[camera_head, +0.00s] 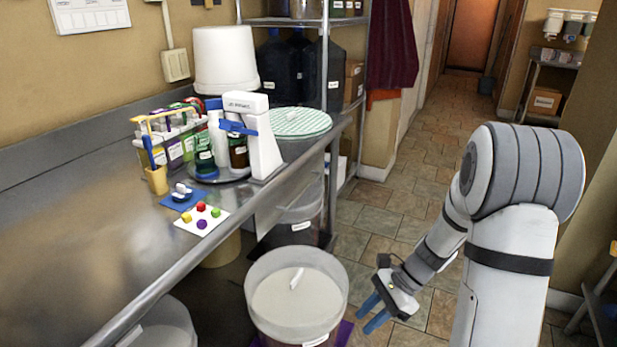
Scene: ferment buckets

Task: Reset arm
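My arm stands at the right of the view and bends down toward the middle. My gripper (373,314) has blue fingers that are spread apart with nothing seen between them. It hangs just right of a large translucent bucket (333,293) on the floor, apart from its rim as far as this view shows. The bucket holds pale contents with a small white piece (296,279) on top. The lower part of the bucket and the floor beneath my gripper are partly cut off by the frame.
A steel counter (110,255) runs along the left. Another bucket (303,215) stands behind. The tiled aisle (420,150) is clear.

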